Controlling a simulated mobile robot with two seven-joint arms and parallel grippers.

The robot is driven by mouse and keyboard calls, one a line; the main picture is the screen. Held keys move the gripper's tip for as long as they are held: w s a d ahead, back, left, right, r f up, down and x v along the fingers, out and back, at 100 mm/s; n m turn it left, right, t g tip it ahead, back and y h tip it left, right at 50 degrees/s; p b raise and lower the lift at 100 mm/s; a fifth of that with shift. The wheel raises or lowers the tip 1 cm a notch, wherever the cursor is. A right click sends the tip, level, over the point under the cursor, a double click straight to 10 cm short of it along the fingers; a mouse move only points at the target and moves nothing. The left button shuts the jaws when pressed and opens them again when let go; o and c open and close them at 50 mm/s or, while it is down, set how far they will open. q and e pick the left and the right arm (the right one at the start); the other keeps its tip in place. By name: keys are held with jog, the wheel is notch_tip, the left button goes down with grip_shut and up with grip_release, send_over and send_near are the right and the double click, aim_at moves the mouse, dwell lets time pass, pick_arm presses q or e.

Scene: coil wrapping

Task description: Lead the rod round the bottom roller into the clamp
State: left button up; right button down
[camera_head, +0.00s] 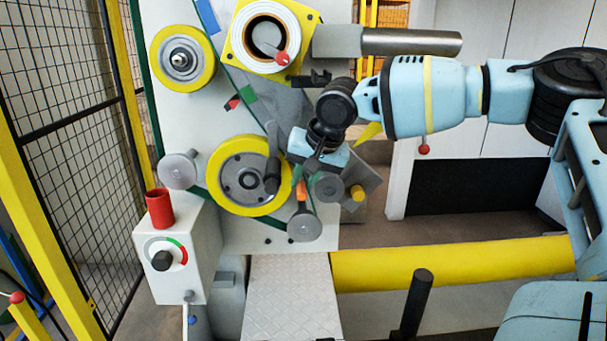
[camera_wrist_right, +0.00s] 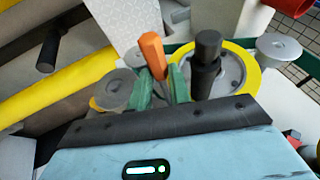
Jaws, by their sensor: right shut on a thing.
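My right gripper (camera_head: 301,172) reaches in from the right, beside the large yellow-rimmed wheel. In the wrist view its green fingers (camera_wrist_right: 163,88) are shut on an orange rod (camera_wrist_right: 153,55), which stands up between them. In the head view the rod (camera_head: 301,188) shows as a small orange piece below the gripper. The bottom roller (camera_head: 304,227) is a grey disc just below the rod; in the wrist view it is partly hidden behind the rod. I cannot clearly make out the clamp. My left gripper is not in view.
The yellow-rimmed wheel (camera_head: 222,181) has a black handle (camera_head: 272,176). Grey rollers stand left (camera_head: 178,170) and right (camera_head: 328,187), near a yellow knob (camera_head: 357,193). A control box (camera_head: 176,262) with a red cylinder stands lower left. A yellow beam (camera_head: 450,264) crosses lower right.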

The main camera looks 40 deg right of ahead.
jog(key=shift+f+b, duration=0.85)
jog(key=shift+f, duration=1.15)
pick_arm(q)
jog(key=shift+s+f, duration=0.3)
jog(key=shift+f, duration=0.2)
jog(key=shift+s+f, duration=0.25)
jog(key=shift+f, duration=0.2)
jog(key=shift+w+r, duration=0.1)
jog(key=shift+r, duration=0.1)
pick_arm(e)
jog(key=shift+s+d+f, duration=0.55)
jog(key=shift+d+f, duration=0.1)
jog(key=shift+f, duration=0.2)
jog(key=shift+s+d+f, duration=0.55)
jog(key=shift+d+f, duration=0.1)
jog(key=shift+f, duration=0.15)
pick_arm(q)
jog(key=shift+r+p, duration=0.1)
jog(key=shift+p, duration=0.2)
